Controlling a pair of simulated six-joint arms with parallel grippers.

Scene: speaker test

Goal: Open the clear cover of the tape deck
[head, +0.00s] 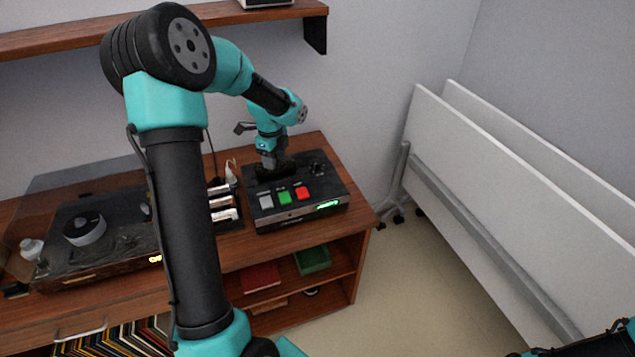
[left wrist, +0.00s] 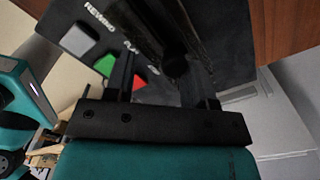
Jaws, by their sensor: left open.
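The tape deck (head: 325,215) is a black box on the right end of the wooden cabinet, with a grey, a green and a red button on its top. My left gripper (head: 272,166) is over the back left of the deck's top, behind the buttons. In the left wrist view its two dark fingers (left wrist: 165,70) are apart, close above the deck top, with a dark glossy strip (left wrist: 180,40) between and beyond them. This strip may be the clear cover; its edges and angle are hard to tell. In the head view the gripper hides the cover area.
A turntable (head: 85,228) under a smoky lid stands at the left of the cabinet. Small light items (head: 222,202) lie between it and the deck. A wooden shelf (head: 60,40) hangs above. White folded panels (head: 520,190) stand on the right, with bare floor before them.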

